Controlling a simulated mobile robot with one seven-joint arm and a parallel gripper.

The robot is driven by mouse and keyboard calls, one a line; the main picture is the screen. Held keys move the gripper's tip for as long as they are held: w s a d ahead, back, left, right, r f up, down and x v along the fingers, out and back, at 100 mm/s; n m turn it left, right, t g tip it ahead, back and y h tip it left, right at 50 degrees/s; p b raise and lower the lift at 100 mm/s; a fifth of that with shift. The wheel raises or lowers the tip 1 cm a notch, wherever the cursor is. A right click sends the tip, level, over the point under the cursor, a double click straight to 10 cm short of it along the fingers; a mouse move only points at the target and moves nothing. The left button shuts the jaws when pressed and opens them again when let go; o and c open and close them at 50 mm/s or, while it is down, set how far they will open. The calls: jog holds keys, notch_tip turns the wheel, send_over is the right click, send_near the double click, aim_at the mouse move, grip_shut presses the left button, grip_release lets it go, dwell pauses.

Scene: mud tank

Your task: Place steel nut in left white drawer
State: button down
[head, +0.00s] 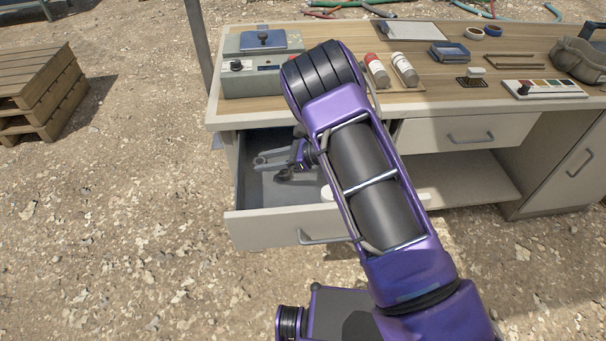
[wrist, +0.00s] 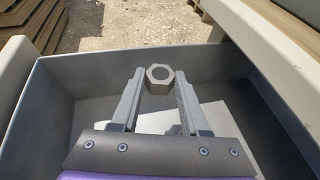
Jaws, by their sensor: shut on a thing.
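The steel nut (wrist: 158,87) is a grey hexagonal ring in the wrist view. My gripper (wrist: 160,79) is shut on it, with one finger on each side. The left white drawer (head: 270,228) is pulled open under the bench. In the wrist view its grey inside (wrist: 55,88) surrounds the fingers, and the nut is inside the drawer's outline. I cannot tell how high the nut is above the floor. In the head view my gripper (head: 288,174) is over the open drawer, and my arm hides part of the drawer.
A closed right drawer (head: 450,131) is beside my arm. Wooden pallets (head: 38,92) stand at the far left on open gravel.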

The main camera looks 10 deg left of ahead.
aim_at(270, 190)
notch_tip(270, 190, down, 9)
jog(key=shift+f+b, duration=0.15)
jog(key=shift+b, duration=0.5)
jog(key=shift+f, duration=0.1)
jog(key=shift+c, duration=2)
grip_release()
jog(key=shift+d+r, duration=0.25)
jog(key=p+v, duration=0.1)
jog(key=v, duration=1)
jog(key=shift+d+r, duration=0.1)
jog(key=shift+d, duration=0.1)
